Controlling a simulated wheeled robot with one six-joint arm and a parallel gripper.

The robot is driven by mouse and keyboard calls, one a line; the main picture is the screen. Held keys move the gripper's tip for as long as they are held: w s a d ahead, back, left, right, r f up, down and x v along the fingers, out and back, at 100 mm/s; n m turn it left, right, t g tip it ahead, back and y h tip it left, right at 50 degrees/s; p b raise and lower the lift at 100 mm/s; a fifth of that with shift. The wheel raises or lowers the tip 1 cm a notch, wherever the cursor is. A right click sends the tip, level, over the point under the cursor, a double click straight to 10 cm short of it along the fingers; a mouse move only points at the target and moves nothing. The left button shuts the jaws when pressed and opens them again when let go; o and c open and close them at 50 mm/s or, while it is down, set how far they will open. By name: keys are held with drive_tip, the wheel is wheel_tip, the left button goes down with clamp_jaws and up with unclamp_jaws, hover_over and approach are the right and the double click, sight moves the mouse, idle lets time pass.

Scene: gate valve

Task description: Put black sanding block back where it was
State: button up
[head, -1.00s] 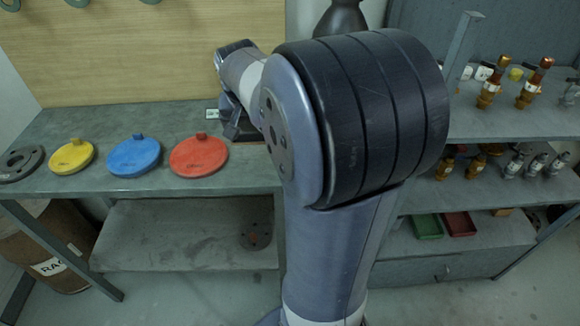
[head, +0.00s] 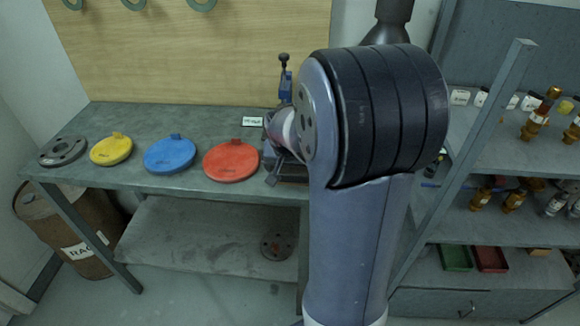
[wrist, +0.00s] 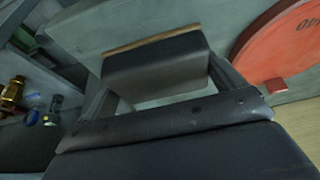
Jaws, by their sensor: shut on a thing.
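The black sanding block (wrist: 158,68) shows in the wrist view as a dark block with a thin tan layer along its far edge. My gripper (wrist: 160,76) is shut on it, with one finger at each end. The block is tilted in the picture, and a grey surface lies beyond it. I cannot tell whether it touches that surface. In the head view my own arm hides the gripper and the block.
A red disc (head: 232,160) lies on the grey bench (head: 215,115), close to the block in the wrist view (wrist: 290,45). Blue (head: 170,155) and yellow (head: 111,151) discs lie farther left. A white label (head: 252,121) lies behind. Shelves with brass fittings (head: 536,120) stand right.

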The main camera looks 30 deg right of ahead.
drive_tip(key=shift+f, duration=0.2)
drive_tip(key=o, duration=0.7)
drive_tip(key=shift+r, duration=0.1)
drive_tip(key=shift+r, duration=0.35)
drive_tip(key=v, duration=1.1)
drive_tip(key=shift+s+a+r, duration=0.15)
drive_tip(key=shift+r, duration=0.15)
